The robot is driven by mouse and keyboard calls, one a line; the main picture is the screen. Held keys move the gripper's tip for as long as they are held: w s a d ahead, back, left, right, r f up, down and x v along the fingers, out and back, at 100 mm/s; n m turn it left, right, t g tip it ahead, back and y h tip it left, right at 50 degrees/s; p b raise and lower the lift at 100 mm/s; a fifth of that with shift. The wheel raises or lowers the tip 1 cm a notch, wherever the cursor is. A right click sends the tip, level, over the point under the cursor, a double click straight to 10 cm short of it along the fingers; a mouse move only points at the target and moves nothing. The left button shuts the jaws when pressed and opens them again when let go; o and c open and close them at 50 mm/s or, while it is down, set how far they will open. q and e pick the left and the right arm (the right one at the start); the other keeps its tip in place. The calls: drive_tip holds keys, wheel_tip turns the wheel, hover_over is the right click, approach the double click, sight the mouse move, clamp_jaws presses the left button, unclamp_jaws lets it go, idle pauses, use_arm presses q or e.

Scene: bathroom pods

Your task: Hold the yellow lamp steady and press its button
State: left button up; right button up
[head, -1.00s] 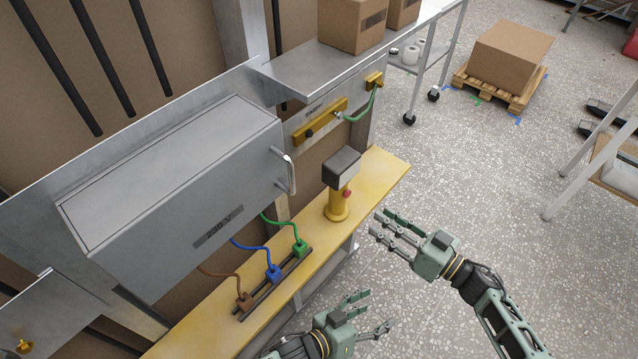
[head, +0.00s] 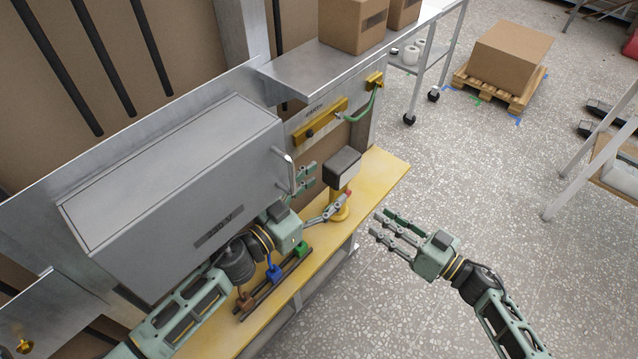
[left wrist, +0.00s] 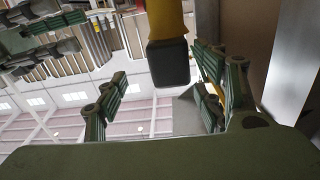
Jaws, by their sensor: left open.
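The yellow lamp stands upright on the yellow bench, with a dark grey box-shaped head (head: 342,168) on a yellow post (head: 341,212). A red button (head: 348,192) shows on the post just below the head, partly hidden by a finger. My left gripper (head: 325,188) is open at the lamp's left, fingers spread on either side of it. In the left wrist view the lamp's dark head (left wrist: 168,62) and yellow post appear upside down between the open fingers. Whether any finger touches the lamp cannot be told. My right gripper (head: 385,226) is open and empty, to the right of the bench.
A grey cabinet (head: 170,190) with a handle stands left of the lamp, close to my left gripper. Brown, blue and green plugs (head: 301,248) sit on the yellow bench (head: 385,175) below my left arm. Open floor (head: 450,190) lies to the right.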

sight(342, 166)
use_arm(q)
drive_tip(key=shift+w+a+r+n+y, duration=0.3)
drive_tip(key=shift+w+n, duration=0.2)
drive_tip(key=shift+w, duration=0.1)
drive_tip(key=x, duration=0.7)
drive_tip(key=shift+w+d+r, duration=0.1)
drive_tip(key=shift+w+d, duration=0.1)
drive_tip(key=shift+w, duration=0.05)
drive_tip(key=c, duration=1.5)
drive_tip(key=shift+c, duration=0.2)
use_arm(e)
clamp_jaws()
